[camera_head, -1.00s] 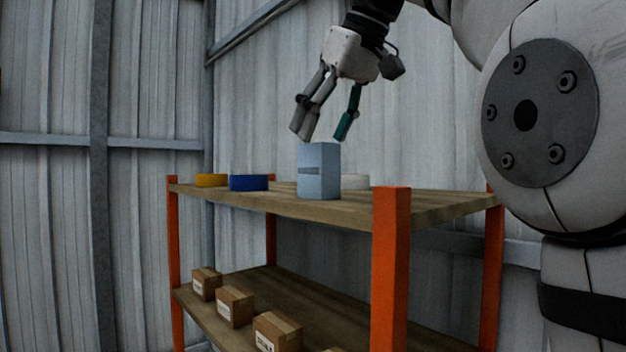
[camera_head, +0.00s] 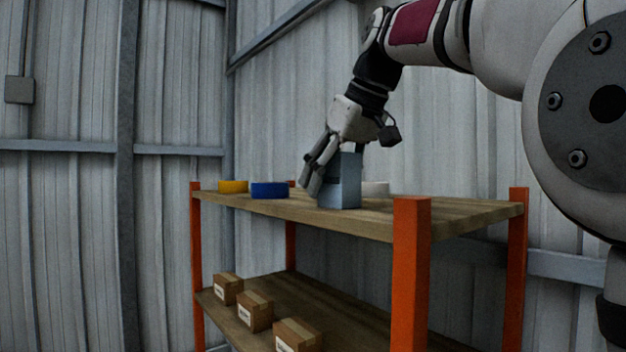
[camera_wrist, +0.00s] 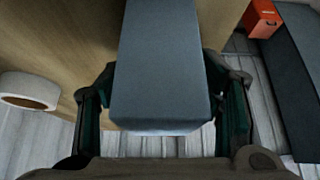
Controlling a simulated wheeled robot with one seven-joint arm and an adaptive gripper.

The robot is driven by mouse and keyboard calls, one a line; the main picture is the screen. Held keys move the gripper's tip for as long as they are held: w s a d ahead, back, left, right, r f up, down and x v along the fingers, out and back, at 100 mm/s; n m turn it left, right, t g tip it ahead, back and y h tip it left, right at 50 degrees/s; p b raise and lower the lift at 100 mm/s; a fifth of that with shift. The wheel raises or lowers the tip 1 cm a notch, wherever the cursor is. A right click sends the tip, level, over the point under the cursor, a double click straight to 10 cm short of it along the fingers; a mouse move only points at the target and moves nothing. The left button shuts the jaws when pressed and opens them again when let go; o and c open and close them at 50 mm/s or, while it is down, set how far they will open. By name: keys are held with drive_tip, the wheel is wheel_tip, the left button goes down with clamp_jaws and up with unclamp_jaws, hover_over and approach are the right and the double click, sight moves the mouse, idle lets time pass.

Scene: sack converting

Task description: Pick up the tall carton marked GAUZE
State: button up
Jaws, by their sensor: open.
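The tall grey-blue carton (camera_head: 346,188) stands upright on the top shelf of the rack, near its front edge. Its marking is not readable now. My gripper (camera_head: 322,184) is lowered over the carton, and its fingers hide part of the carton's left side. In the wrist view the carton (camera_wrist: 160,65) lies between the two open fingers of my gripper (camera_wrist: 165,112). A gap seems to show on the right side; whether the left finger touches cannot be told.
The top shelf (camera_head: 450,215) also bears a yellow roll (camera_head: 233,186), a blue roll (camera_head: 269,190) and a white roll (camera_head: 376,188), seen in the wrist view too (camera_wrist: 28,90). Orange posts (camera_head: 410,270) hold the rack. Brown boxes (camera_head: 255,312) sit on the lower shelf.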

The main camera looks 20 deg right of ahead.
drive_tip(key=c, duration=1.2)
drive_tip(key=shift+c, duration=0.2)
